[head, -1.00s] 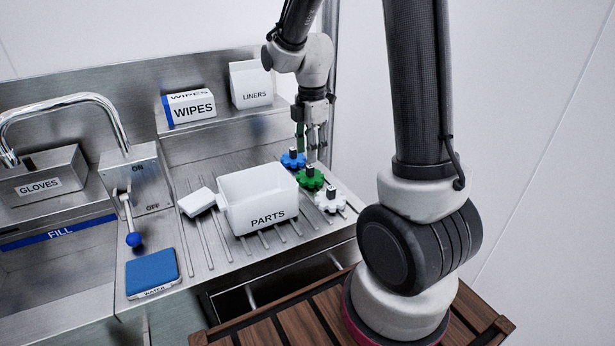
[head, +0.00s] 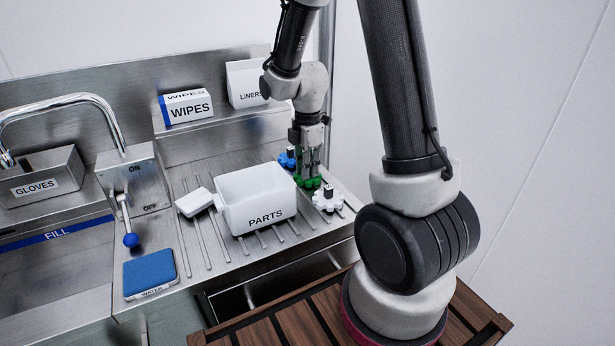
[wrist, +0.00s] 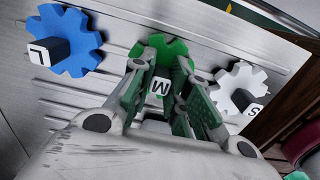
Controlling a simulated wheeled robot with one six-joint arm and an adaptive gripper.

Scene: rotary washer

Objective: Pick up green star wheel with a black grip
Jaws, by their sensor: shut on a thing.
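The green star wheel (head: 309,183) lies on the ribbed drainboard, between the blue and white wheels. Its toothed rim (wrist: 176,49) shows in the wrist view, with its black grip marked M (wrist: 159,87) between my fingers. My gripper (head: 311,170) points down over the green wheel and is shut on the black grip. In the head view the fingers hide most of the grip. The wheel looks to be still at the board's surface; I cannot tell whether it is lifted.
The blue wheel (head: 285,160), marked L, stands just behind, and the white wheel (head: 327,201), marked S, just in front. The white PARTS bin (head: 245,218) stands to the left. A WIPES box (head: 188,107) is on the shelf behind.

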